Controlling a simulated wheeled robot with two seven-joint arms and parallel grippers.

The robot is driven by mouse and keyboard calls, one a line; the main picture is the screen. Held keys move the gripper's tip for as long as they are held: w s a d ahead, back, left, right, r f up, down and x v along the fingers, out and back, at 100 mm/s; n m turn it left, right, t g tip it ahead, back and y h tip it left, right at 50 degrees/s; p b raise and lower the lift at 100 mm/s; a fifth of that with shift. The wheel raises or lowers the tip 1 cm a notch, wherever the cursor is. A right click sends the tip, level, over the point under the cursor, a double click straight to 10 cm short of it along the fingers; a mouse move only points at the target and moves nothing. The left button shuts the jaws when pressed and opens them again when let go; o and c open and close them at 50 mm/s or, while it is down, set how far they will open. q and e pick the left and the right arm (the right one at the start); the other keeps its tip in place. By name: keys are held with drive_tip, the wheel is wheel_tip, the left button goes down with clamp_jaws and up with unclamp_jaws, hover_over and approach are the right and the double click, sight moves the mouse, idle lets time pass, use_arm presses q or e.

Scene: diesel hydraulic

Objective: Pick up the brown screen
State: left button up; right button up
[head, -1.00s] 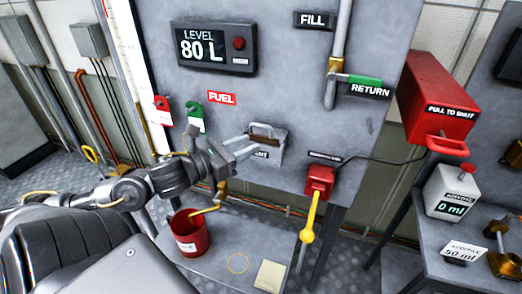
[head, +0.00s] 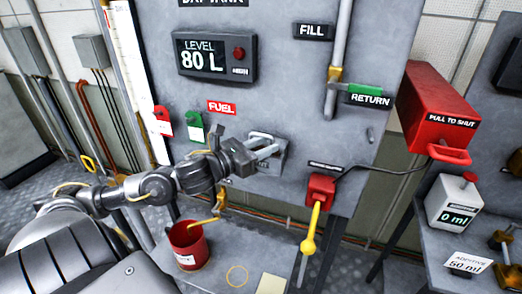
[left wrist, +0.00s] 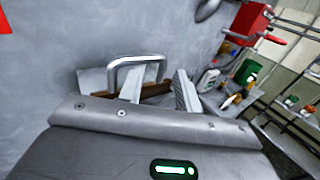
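The brown screen (left wrist: 156,89) shows in the left wrist view as a brown strip in a grey holder on the day tank panel. A silver U-shaped handle (left wrist: 138,60) stands over it and also shows in the head view (head: 265,135). In the head view the brown part is hidden by my gripper. My left gripper (left wrist: 160,72) is open, with its two pale fingers apart on either side of part of the brown strip. In the head view my left gripper (head: 258,160) is at the holder (head: 275,155). I cannot tell whether the fingers touch the screen. My right gripper is out of view.
A red bucket (head: 189,246) stands on the grey shelf below. A red valve box with a yellow lever (head: 308,243) is right of the holder. Green (head: 195,134) and red (head: 163,121) tags hang at the left. A red pull-to-shut box (head: 435,105) juts out at the right.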

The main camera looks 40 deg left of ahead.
use_arm(q)
drive_tip(key=shift+w+d, duration=0.2)
drive_tip(key=shift+w, duration=0.3)
clamp_jaws()
wheel_tip(320, 180, up, 10)
idle(0.6)
